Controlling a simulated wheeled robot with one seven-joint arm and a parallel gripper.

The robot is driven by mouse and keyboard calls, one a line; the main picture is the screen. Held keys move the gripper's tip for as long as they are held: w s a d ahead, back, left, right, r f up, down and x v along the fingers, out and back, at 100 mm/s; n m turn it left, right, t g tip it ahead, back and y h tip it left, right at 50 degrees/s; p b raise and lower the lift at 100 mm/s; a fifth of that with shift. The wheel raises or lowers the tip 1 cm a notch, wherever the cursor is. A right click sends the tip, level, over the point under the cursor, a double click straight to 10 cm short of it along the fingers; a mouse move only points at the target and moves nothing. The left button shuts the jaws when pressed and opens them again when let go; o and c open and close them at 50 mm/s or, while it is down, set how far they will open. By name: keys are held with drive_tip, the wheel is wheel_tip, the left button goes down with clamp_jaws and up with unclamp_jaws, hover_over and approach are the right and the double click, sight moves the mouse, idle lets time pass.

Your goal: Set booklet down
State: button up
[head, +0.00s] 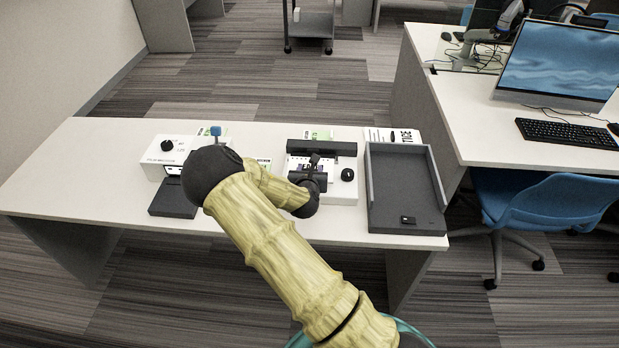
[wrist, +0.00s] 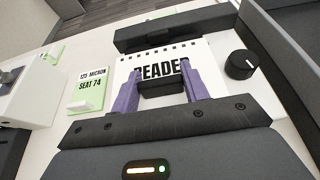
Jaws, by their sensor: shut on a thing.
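The booklet (wrist: 160,52) is a white sheet lettered "READE…" with a row of holes along its far edge. My gripper (wrist: 161,70) has its purple fingers shut on the booklet's near part, and a dark piece shows between them. The booklet is over the white machine (head: 341,190), in front of its black bar (wrist: 172,28) and left of its black knob (wrist: 240,65). I cannot tell whether the booklet touches the machine. In the head view my arm and gripper (head: 309,168) hide much of the booklet.
A dark grey open tray (head: 400,180) stands right of the machine, with a small black item near its front. Another white device (head: 160,150) with a dark pad (head: 172,199) is at left. The table's left end (head: 70,185) is clear.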

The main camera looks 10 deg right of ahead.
drive_tip(key=shift+f, duration=1.5)
drive_tip(key=shift+f, duration=0.2)
drive_tip(key=o, duration=1)
drive_tip(key=shift+r, duration=0.1)
